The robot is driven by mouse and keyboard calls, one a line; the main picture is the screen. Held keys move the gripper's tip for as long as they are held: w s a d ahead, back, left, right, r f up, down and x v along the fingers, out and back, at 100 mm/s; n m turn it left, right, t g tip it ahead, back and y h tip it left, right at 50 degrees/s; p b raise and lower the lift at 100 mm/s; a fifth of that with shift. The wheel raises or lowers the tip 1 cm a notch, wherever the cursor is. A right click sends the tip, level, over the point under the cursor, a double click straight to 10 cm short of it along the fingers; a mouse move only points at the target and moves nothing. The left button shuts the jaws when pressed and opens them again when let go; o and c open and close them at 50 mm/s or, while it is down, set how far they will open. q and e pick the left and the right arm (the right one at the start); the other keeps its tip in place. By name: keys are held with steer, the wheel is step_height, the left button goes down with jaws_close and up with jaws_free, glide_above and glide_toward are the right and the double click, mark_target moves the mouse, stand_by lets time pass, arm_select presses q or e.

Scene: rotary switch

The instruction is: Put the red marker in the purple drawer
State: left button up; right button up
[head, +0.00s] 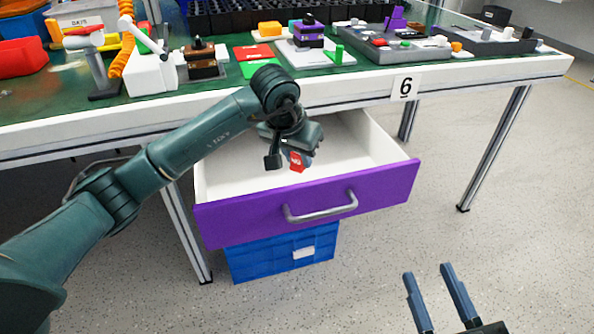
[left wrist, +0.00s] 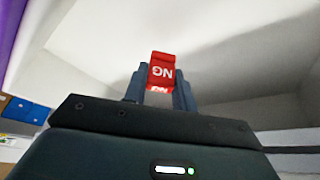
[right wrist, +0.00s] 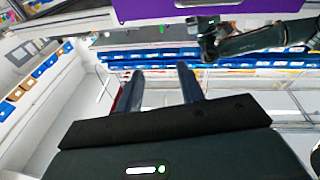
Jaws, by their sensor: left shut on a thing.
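The red marker (head: 296,161) is a small red block with white lettering. My left gripper (head: 298,150) is over the open purple drawer (head: 245,222), inside its outline. In the left wrist view the fingers are shut on the red marker (left wrist: 161,72), which sticks out beyond the tips, with the white drawer interior behind it. Whether the marker touches the drawer floor I cannot tell. My right gripper (head: 440,283) is open and empty, in front of the drawer at the lower right. It also shows open in the right wrist view (right wrist: 162,85).
The drawer hangs pulled out under a green-topped workbench (head: 226,92) holding several switches and fixtures. A silver handle (head: 322,208) is on its front. A blue crate (head: 262,262) stands below. The floor to the right is clear.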

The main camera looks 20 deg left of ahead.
mark_target(296, 165)
arm_select(q)
step_height(296, 165, down, 3)
steer(key=shift+r+b, duration=0.1)
steer(key=shift+b, duration=0.35)
steer(key=shift+f, duration=0.35)
steer(key=shift+r, duration=0.1)
arm_select(e)
steer(key=shift+a, duration=0.1)
arm_select(q)
steer(key=shift+f, duration=0.2)
steer(key=o, duration=0.9)
steer(key=shift+o, duration=0.2)
